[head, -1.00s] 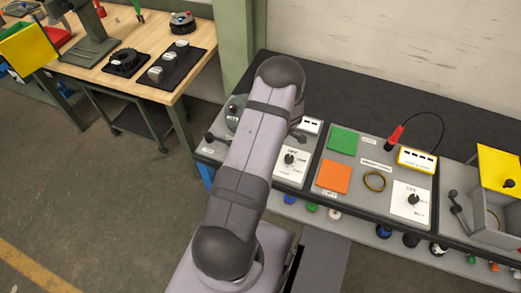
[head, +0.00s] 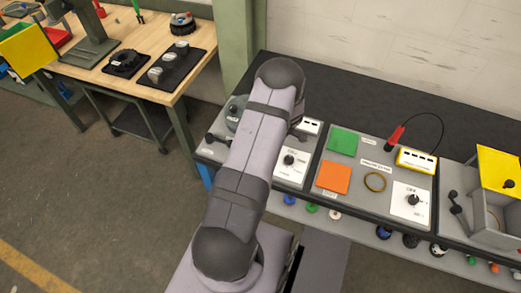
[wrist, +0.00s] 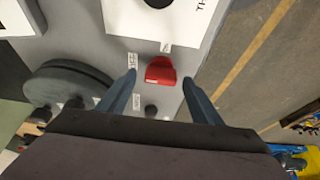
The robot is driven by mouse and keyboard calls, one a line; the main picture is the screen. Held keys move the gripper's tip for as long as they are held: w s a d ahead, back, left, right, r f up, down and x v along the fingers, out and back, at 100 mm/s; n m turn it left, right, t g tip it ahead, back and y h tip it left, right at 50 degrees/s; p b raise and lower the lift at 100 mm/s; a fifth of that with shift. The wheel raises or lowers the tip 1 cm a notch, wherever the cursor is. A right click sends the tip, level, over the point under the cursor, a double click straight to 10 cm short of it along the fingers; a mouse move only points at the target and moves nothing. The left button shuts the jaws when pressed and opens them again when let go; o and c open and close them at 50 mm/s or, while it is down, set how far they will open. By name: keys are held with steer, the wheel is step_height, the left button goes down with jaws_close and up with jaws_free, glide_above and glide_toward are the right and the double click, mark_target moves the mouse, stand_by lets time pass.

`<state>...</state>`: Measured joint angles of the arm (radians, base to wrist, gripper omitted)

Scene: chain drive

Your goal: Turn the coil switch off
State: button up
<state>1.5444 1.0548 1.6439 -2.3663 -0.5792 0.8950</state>
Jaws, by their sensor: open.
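A small red switch (wrist: 165,70) sits on a grey panel (wrist: 75,45) in the wrist view, with small white labels beside it whose text I cannot read clearly. I take it to be the coil switch; I cannot tell its position. My gripper (wrist: 159,79) is open, with one finger on each side of the red switch in the picture. I cannot tell whether the fingers touch it. In the head view my own arm hides the gripper and the red switch.
In the head view, a white dial plate (head: 292,168), a green pad (head: 343,141), an orange pad (head: 333,177) and a red-handled probe (head: 395,138) lie to the right.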

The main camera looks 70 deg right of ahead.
steer(key=b+v, duration=0.2)
steer(key=v, duration=0.5)
steer(key=shift+r, duration=0.2)
stand_by(0.5)
